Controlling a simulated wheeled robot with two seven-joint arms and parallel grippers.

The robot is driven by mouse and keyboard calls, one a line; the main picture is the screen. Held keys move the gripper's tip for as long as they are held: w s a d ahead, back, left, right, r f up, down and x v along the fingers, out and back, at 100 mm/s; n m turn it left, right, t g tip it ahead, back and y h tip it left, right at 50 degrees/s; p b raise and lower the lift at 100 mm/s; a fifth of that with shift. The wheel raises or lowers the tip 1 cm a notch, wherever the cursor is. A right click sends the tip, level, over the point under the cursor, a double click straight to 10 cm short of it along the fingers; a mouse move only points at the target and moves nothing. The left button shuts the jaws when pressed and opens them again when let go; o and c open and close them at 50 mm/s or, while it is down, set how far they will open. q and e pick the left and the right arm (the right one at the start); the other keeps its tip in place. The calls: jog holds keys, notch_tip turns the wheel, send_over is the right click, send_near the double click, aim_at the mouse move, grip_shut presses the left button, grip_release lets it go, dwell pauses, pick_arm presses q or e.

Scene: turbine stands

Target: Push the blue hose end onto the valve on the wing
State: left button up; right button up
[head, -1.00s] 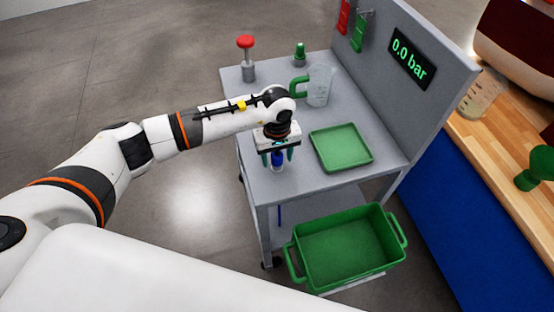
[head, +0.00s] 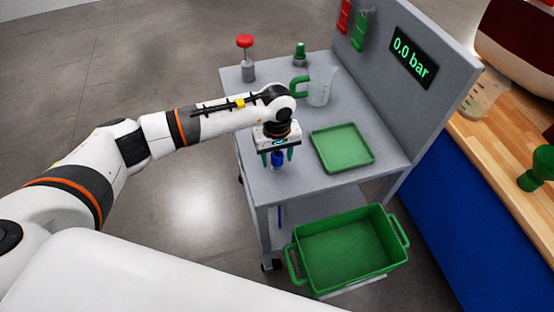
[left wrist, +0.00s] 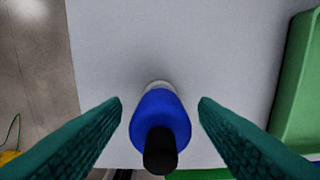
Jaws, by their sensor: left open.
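The blue hose end (head: 278,160) stands upright near the front left edge of the grey cart's top. In the left wrist view the blue hose end (left wrist: 160,115) shows a black tip and a pale base. My left gripper (head: 277,156) is above and around it, pointing down. Its two green fingers (left wrist: 160,104) are open, one on each side, with a gap on both sides. I cannot tell a separate valve or a wing from these frames. My right gripper is not in view.
A green tray (head: 342,147) lies right of the gripper. A measuring jug (head: 319,86), a red-topped post (head: 246,58) and a green-topped fitting (head: 300,54) stand behind. A panel reads 0.0 bar (head: 411,58). A green crate (head: 348,252) sits low in front.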

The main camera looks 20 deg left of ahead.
aim_at(277, 154)
pick_arm(q)
grip_shut()
jog(key=shift+r, duration=0.65)
jog(key=shift+r+p, duration=0.5)
jog(key=shift+r, duration=1)
